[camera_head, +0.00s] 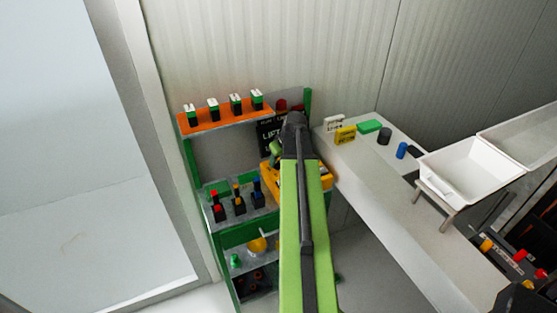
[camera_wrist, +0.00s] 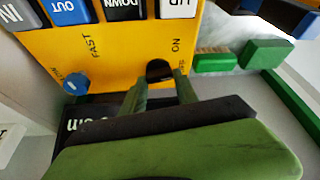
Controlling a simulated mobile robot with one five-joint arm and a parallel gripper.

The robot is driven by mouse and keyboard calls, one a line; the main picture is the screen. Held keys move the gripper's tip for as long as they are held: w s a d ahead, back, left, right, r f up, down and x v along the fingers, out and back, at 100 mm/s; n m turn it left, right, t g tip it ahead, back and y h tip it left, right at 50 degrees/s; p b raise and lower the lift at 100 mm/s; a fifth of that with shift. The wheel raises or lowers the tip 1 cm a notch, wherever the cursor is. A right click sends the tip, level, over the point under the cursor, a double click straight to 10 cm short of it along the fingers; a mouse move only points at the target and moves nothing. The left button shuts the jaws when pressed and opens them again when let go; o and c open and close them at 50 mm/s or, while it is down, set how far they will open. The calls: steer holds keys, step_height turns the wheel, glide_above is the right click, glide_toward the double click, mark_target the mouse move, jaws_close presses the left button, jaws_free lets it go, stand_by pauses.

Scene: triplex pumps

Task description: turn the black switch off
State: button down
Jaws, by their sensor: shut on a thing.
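The black switch (camera_wrist: 159,70) is a small dark knob on a yellow control panel (camera_wrist: 120,50), low in the panel's face in the wrist view. "ON" is printed just above it, and another label to its right is partly hidden. My gripper (camera_wrist: 160,82) has its two green fingers on either side of the knob, shut on it. The knob's lower part is hidden by the fingers. In the head view my arm covers most of the yellow panel (camera_head: 268,178), and the switch cannot be seen there.
A blue knob (camera_wrist: 76,82) sits left of the switch, by "FAST". Several push buttons line the panel's far edge. Green blocks (camera_wrist: 266,54) lie to the right. In the head view, a green shelf frame stands around the panel, and a white counter (camera_head: 375,180) is to the right.

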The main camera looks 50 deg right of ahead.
steer(key=shift+s+m+g+h, duration=0.1)
steer(key=shift+m+g+h, duration=0.25)
steer(key=shift+m, duration=0.75)
steer(key=c, duration=1.2)
jaws_free()
steer(key=p+v, duration=1.6)
steer(key=v, duration=0.1)
steer(key=shift+s+a, duration=0.2)
steer(key=shift+s, duration=0.05)
